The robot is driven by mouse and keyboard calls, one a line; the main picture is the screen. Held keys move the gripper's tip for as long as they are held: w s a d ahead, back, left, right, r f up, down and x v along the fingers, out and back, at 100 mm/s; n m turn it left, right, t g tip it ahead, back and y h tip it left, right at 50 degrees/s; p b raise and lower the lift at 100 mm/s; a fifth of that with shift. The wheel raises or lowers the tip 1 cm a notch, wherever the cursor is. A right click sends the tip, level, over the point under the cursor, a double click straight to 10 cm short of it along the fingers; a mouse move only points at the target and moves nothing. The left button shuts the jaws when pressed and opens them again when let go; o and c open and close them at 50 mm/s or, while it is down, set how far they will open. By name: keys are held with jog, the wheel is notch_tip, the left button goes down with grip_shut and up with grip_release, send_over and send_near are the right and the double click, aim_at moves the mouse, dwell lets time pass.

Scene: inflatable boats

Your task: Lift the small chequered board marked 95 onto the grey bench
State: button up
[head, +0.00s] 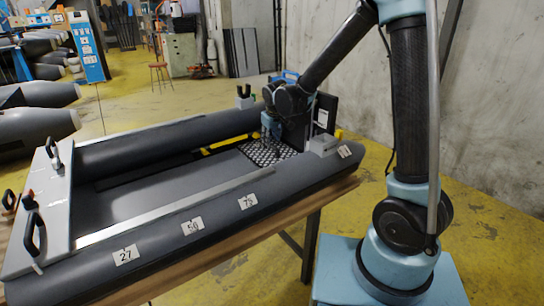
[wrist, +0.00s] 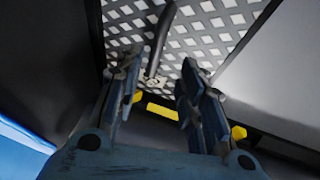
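The chequered board (head: 262,153), black and white, lies inside the inflatable boat near its right end; no 95 is legible on it. In the wrist view its perforated-looking surface (wrist: 215,35) fills the top, with a dark bar-like handle (wrist: 160,35) across it. My gripper (head: 272,136) is over the board. In the wrist view my gripper (wrist: 157,75) is open, with the lower end of the dark bar between its fingertips; contact cannot be told. A grey bench-like plank (head: 42,222) with black handles lies across the boat's left end.
The dark grey boat (head: 215,212) rests on a wooden table (head: 330,195). Tags reading 27, 50 and 75 line its near tube. A black upright panel (head: 325,112) and grey block (head: 322,145) stand near the board. Yellow strips (wrist: 162,111) lie close by.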

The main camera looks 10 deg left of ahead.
aim_at(272, 146)
jog(key=shift+w+d+x, duration=0.15)
jog(key=shift+x, duration=0.85)
jog(key=shift+w+d+x, duration=0.1)
jog(key=shift+d+x, duration=0.1)
jog(key=shift+x, duration=1.7)
grip_shut()
